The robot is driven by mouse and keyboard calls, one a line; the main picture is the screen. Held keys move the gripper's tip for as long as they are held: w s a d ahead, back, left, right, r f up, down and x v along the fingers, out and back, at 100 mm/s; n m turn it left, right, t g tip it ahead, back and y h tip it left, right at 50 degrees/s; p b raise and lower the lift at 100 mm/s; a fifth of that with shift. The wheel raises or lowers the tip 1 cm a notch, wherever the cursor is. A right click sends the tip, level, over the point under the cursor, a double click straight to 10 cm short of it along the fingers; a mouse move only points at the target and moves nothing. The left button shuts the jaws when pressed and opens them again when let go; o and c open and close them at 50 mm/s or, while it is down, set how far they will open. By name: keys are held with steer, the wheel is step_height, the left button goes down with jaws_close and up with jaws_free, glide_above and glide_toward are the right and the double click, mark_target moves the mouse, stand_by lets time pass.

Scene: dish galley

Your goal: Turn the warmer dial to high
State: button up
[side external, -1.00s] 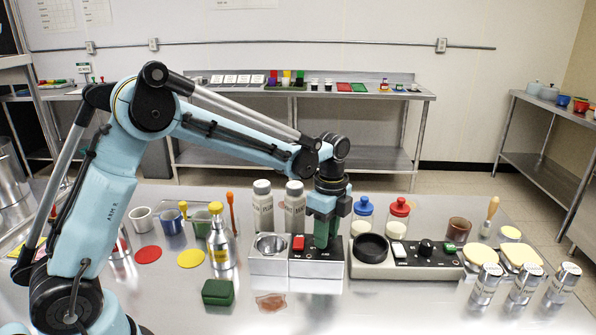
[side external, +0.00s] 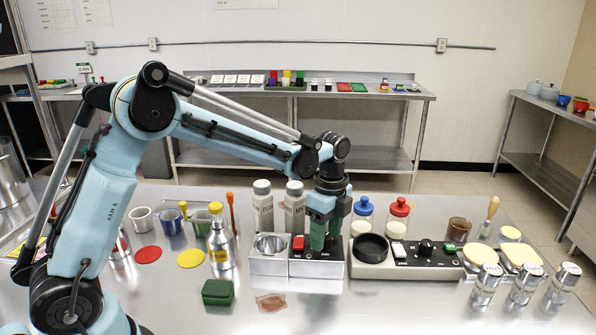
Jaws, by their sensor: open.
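The green fingers reach the panel right of the red switch. They hide whatever lies between them, so I cannot see a dial there or its setting. To the right, a beige unit (side external: 368,272) carries a black ring (side external: 369,248), a white switch (side external: 399,250), a black dial (side external: 426,247) and a green button (side external: 449,248). I cannot tell which unit is the warmer.
Two grey shakers (side external: 262,206) stand behind the silver unit. A yellow-capped bottle (side external: 221,244) and a green block (side external: 217,292) are on the left. Several silver canisters (side external: 486,285) stand front right.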

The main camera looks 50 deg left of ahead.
mark_target(328, 235)
steer(key=shift+r, duration=0.1)
step_height(328, 235, up, 12)
steer(key=shift+w, duration=0.3)
stand_by(0.3)
steer(key=s+f+n+t, duration=0.2)
steer(key=s+n+t, duration=0.2)
steer(key=s+n, duration=0.4)
steer(key=s+a+f+n+t, duration=0.1)
steer(key=s+f+n+t, duration=0.1)
steer(key=s+n, duration=0.6)
steer(key=shift+s+t, duration=0.35)
steer(key=shift+t, duration=0.55)
steer(key=shift+a, duration=0.1)
